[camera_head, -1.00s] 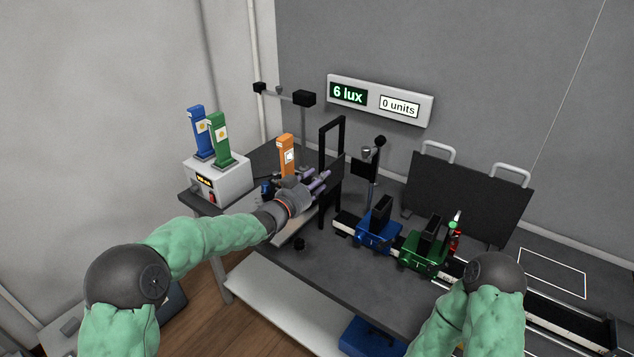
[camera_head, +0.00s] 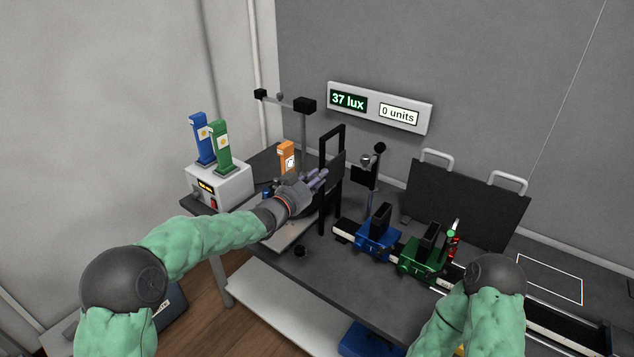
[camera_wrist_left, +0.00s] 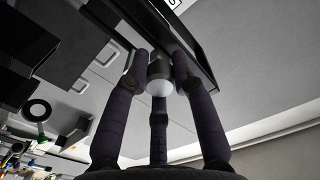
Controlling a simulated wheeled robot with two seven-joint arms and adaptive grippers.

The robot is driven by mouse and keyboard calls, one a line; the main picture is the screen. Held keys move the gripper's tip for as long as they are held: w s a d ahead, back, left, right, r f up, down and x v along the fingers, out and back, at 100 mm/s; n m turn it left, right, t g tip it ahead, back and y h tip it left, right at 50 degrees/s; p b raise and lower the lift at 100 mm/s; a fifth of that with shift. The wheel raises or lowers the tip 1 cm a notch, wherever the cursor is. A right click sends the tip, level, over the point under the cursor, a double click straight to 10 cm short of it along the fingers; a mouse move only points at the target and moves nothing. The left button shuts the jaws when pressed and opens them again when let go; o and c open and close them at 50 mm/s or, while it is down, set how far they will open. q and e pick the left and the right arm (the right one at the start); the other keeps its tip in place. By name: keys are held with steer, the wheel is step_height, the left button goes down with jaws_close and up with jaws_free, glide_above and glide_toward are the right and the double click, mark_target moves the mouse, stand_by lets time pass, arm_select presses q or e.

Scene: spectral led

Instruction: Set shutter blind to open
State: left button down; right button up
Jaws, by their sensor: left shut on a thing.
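The shutter blind is a black upright frame (camera_head: 323,155) with a dark sliding panel (camera_head: 337,170), standing on the bench. My left gripper (camera_head: 319,178) is at the panel's left side. In the left wrist view my purple fingers close around a pale round knob (camera_wrist_left: 160,86) on the dark panel (camera_wrist_left: 170,30). The wall display (camera_head: 349,101) reads 37 lux and 0 units. My right arm shows at the lower right, but its gripper is not visible.
An orange block (camera_head: 287,157) stands behind my left gripper. A white box (camera_head: 222,187) with blue and green blocks is at left. Blue (camera_head: 378,240) and green (camera_head: 424,259) carriages sit on the rail to the right. A dark handled panel (camera_head: 465,205) stands behind.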

arm_select(q)
step_height(320, 180, up, 7)
steer(key=p, duration=0.3)
steer(key=shift+r, duration=0.25)
steer(key=c, duration=1)
jaws_free()
steer(key=shift+w+r, duration=0.1)
steer(key=shift+d, duration=0.1)
steer(key=shift+f, duration=0.25)
